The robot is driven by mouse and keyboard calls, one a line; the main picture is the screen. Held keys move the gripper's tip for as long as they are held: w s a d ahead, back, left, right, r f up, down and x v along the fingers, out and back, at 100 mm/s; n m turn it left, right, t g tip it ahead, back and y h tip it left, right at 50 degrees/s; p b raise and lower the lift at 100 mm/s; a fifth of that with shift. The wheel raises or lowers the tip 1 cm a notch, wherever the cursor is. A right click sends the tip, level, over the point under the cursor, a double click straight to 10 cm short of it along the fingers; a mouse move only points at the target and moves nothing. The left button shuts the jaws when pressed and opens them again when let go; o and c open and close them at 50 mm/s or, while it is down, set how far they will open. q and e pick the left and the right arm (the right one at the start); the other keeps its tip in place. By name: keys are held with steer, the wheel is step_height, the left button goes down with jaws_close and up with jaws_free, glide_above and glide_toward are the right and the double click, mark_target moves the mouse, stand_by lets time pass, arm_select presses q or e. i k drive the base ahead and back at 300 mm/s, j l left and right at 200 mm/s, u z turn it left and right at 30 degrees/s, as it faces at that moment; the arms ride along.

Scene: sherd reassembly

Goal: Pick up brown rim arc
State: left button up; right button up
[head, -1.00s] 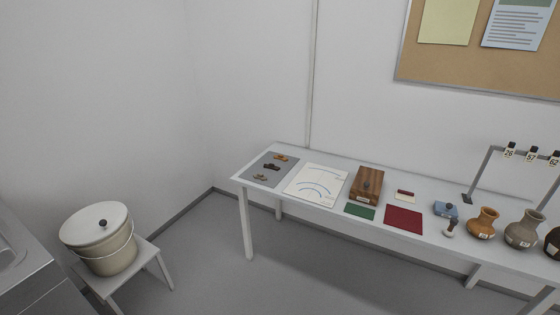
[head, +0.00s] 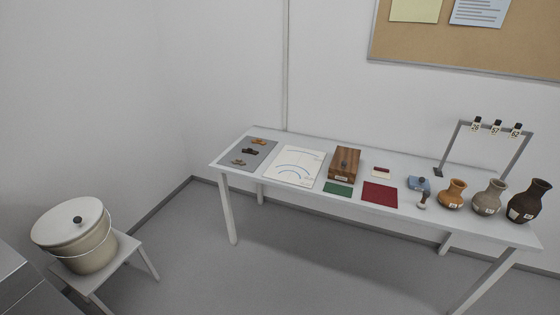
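Several small sherds lie on a grey mat (head: 233,160) at the left end of the white table. An orange-brown curved sherd (head: 259,142) is at the back of the mat. A dark brown one (head: 250,152) lies in the middle. A lighter brown one (head: 238,162) lies at the front. They are too small to tell for certain which is the brown rim arc. Neither of my grippers is in view.
The table (head: 400,213) also holds a sheet with blue arcs (head: 296,164), a wooden box (head: 344,162), green and red mats, a blue object (head: 419,184), several vases and a tag rack. A lidded bucket (head: 90,250) stands on a stool at left. The floor before the table is clear.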

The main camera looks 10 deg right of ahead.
mark_target(248, 150)
steer(key=i+l+u, duration=0.35)
steer(key=i, duration=0.4)
steer(key=i+l+u, duration=0.4)
steer(key=i+l, duration=0.25)
steer(key=i, duration=0.05)
